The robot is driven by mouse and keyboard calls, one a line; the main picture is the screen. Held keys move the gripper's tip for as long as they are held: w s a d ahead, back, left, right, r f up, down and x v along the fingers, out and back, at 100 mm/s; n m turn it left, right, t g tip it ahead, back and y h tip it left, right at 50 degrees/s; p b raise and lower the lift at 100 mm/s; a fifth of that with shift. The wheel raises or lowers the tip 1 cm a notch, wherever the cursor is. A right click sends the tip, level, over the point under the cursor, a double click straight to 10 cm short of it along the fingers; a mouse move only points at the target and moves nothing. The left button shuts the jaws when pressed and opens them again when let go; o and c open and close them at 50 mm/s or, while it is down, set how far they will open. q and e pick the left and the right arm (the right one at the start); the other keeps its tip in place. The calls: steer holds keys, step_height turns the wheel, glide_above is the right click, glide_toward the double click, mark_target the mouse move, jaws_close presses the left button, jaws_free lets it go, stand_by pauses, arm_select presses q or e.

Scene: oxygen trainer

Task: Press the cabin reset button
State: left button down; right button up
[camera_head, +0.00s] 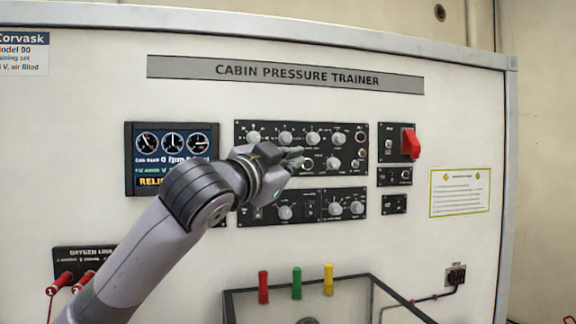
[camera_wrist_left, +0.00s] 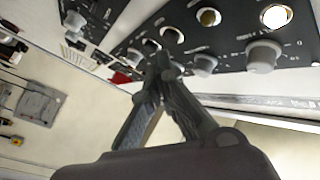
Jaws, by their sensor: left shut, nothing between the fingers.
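The black control panel (camera_head: 345,128) on the trainer's upright face carries round grey knobs and small round buttons. I cannot read which one is the cabin reset button. My left gripper (camera_head: 298,158) is shut and empty, in front of the panel's lower middle, close to a metal-ringed round button (camera_head: 308,164). In the left wrist view, my left fingertips (camera_wrist_left: 166,66) are together near the panel's face, beside a grey knob (camera_wrist_left: 205,65) and below a ringed button (camera_wrist_left: 172,36). Contact cannot be made out. My forearm hides part of the lower panels. My right gripper is not in view.
A screen with gauges (camera_head: 172,150) is left of the panel. A red guarded switch (camera_head: 409,143) is at its right. Red-handled oxygen fittings (camera_head: 62,281) stick out at lower left.

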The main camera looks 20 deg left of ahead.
arm_select(q)
steer(key=shift+w+a, duration=0.1)
steer(key=shift+w, duration=0.1)
stand_by(0.4)
steer(key=shift+w+a, duration=0.1)
steer(key=shift+w, duration=0.05)
steer(key=shift+w+a+r+p, duration=0.1)
steer(key=shift+w+a+p, duration=0.3)
steer(key=shift+p, duration=0.15)
stand_by(1.1)
steer(key=shift+d, duration=0.1)
steer(key=shift+s+d+f, duration=0.2)
steer(key=shift+s+d, duration=0.15)
steer(key=shift+s, duration=0.2)
steer(key=shift+s+d, duration=0.1)
steer(key=shift+s, duration=0.05)
steer(key=shift+s+d+b, duration=0.25)
steer(key=shift+s+d, duration=0.45)
steer(key=shift+s, duration=0.3)
steer(key=shift+s+d+b, duration=0.2)
steer(key=shift+s+d, duration=0.5)
steer(key=shift+s, duration=0.3)
